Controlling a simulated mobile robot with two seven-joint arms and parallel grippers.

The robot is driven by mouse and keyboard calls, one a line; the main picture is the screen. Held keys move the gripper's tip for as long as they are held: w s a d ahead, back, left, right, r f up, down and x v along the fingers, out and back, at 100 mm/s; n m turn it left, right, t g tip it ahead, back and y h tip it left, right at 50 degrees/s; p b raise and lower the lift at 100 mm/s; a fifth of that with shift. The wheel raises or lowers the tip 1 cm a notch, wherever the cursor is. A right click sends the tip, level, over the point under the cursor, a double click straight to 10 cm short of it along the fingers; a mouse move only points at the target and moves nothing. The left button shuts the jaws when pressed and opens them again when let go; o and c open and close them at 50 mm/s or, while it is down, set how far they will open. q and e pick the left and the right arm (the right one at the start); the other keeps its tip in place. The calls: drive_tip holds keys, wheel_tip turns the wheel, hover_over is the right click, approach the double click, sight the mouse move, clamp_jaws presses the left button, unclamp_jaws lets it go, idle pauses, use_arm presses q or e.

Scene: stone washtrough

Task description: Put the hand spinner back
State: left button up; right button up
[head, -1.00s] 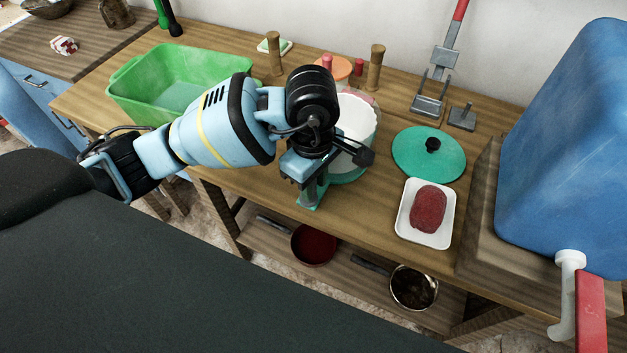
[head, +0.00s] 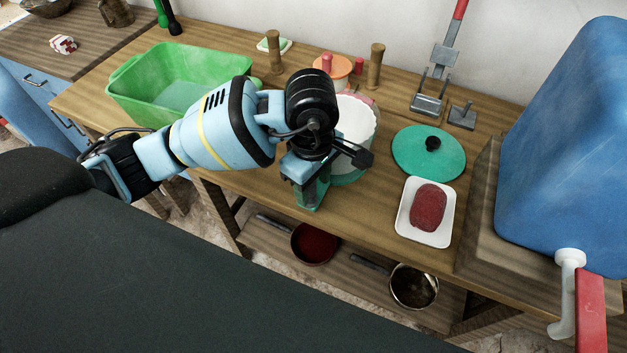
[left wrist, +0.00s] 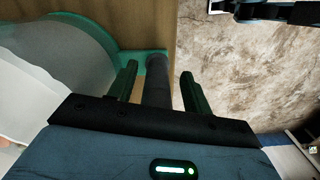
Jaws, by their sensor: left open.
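The hand spinner (head: 357,117) looks like the round white-and-teal tub standing near the table's front edge, behind my left gripper. In the left wrist view its pale drum (left wrist: 50,60) is at the left. A dark upright post (left wrist: 157,92) rises from a teal foot beside the drum. My left gripper (head: 312,192) is open at the front of the tub. Its two green fingers stand on either side of the post, with small gaps. The wrist hides part of the tub in the head view.
A teal lid (head: 410,158) with a black knob and a white tray (head: 405,228) with a red lump lie to the right. A green basin (head: 130,85) stands left, and a large blue tank (head: 560,150) far right. Wooden pegs (head: 375,68) stand behind. Pans (head: 315,243) are below.

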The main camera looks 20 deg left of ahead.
use_arm(q)
wheel_tip(320, 180, up, 12)
drive_tip(key=shift+a+r+p, duration=0.1)
drive_tip(key=shift+p, duration=0.3)
idle(0.3)
